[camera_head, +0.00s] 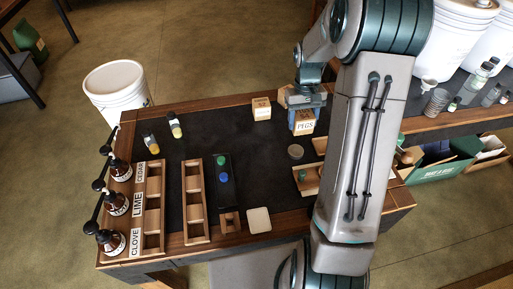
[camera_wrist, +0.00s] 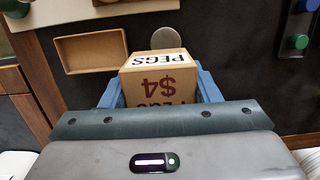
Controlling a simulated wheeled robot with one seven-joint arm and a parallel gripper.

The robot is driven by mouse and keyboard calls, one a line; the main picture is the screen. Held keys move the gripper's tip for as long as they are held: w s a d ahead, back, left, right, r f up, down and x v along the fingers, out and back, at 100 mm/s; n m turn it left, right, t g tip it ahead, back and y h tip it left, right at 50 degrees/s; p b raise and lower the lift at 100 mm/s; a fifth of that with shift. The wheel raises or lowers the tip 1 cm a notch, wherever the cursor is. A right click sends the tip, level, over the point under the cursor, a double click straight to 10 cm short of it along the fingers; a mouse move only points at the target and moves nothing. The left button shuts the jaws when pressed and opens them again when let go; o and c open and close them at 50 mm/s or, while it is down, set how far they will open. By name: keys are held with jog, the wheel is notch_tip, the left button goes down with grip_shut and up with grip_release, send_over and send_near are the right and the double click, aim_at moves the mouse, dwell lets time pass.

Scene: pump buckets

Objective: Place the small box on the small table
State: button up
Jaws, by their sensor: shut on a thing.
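A small cardboard box labelled PEGS (camera_head: 304,127) is between the blue fingers of my gripper (camera_head: 306,104), at the far right of the dark-topped wooden table (camera_head: 202,128). In the wrist view the box (camera_wrist: 158,78) also shows a "$4" mark, and both fingers of my gripper (camera_wrist: 160,92) press its sides. The box hides what is directly under it, so I cannot tell whether it touches the tabletop. A second small box (camera_head: 261,108) stands on the table to the left of the held one.
A round grey disc (camera_head: 295,152) and a shallow wooden tray (camera_wrist: 90,50) lie near the held box. Wooden racks (camera_head: 194,200), a card (camera_head: 259,220) and dark bottles (camera_head: 116,204) occupy the front and left. White buckets (camera_head: 436,40) stand on the right-hand bench.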

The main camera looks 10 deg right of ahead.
jog(key=a+f, duration=0.2)
jog(key=a, duration=0.1)
jog(key=a+f, duration=0.2)
jog(key=a, duration=0.2)
jog(key=a+f+p, duration=0.1)
jog(key=a+f, duration=0.1)
jog(key=a, duration=0.1)
jog(key=shift+w+a+f, duration=0.15)
jog(key=shift+w+a, duration=0.1)
jog(key=shift+a, duration=0.05)
jog(key=shift+f+p, duration=0.3)
jog(key=shift+f, duration=1.7)
jog(key=shift+f, duration=0.1)
jog(key=shift+f, duration=0.15)
jog(key=o, duration=1)
jog(key=shift+r, duration=0.2)
